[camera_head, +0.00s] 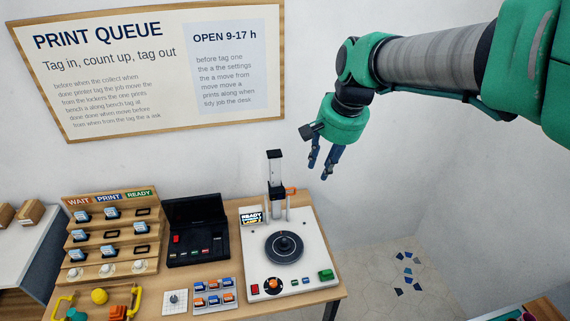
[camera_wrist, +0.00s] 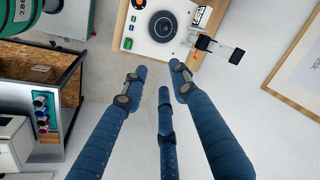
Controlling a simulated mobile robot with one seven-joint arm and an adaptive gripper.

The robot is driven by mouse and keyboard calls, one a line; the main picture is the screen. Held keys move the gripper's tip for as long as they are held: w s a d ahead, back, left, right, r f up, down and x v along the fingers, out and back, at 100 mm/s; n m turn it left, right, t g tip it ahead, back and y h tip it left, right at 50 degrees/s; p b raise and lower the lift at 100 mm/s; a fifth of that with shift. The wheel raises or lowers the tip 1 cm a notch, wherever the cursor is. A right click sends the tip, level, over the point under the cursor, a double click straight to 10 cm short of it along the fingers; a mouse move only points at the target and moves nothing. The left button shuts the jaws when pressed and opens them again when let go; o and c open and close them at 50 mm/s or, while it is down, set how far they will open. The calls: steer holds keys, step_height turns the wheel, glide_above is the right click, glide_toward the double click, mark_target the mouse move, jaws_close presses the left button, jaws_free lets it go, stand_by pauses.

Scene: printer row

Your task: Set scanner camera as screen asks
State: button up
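The scanner (camera_head: 310,268) is a white unit on the bench with a dark round turntable (camera_head: 284,246). A small screen (camera_head: 251,216) at its back left reads "READY"; its smaller lines are too small to read. A column (camera_head: 275,168) rises at the back, with a black carriage, likely the scanner camera (camera_head: 277,189), and an orange part (camera_head: 292,190) beside it. My gripper (camera_head: 321,160) is open and empty in the air, right of the column and above the scanner. The wrist view shows its blue fingers (camera_wrist: 163,80) spread, with the scanner (camera_wrist: 140,42) beyond.
A black case (camera_head: 195,247), a tag rack (camera_head: 112,235) and a tray of tags (camera_head: 213,294) stand left of the scanner. The scanner front has red, orange and green controls (camera_head: 273,284). A framed sign (camera_head: 150,70) hangs behind.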

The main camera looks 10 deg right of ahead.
mark_target(282, 188)
steer(key=w+d+f+m+g+y+p, duration=0.1)
steer(key=w+d+f+m+p, duration=0.15)
steer(key=w+f, duration=0.45)
steer(key=w+d+f+m+g+p, duration=0.1)
steer(key=w+f+m+p, duration=0.15)
steer(key=w, duration=0.85)
steer(key=w+d+f+m+g+y+p, duration=0.1)
steer(key=w+f+m+p, duration=0.3)
steer(key=w, duration=0.6)
steer(key=w+d+f, duration=0.1)
steer(key=w+f, duration=0.1)
steer(key=f, duration=0.4)
steer(key=w+d+f+m+g+y+p, duration=0.1)
steer(key=w+f, duration=0.2)
steer(key=f, duration=0.3)
steer(key=shift+w+d, duration=0.3)
steer(key=shift+w, duration=0.05)
steer(key=shift+f, duration=0.2)
steer(key=p+x, duration=0.2)
steer(key=x, duration=1.1)
steer(key=shift+a+f, duration=0.2)
steer(key=shift+a, duration=0.05)
steer(key=shift+r, duration=0.1)
jaws_close()
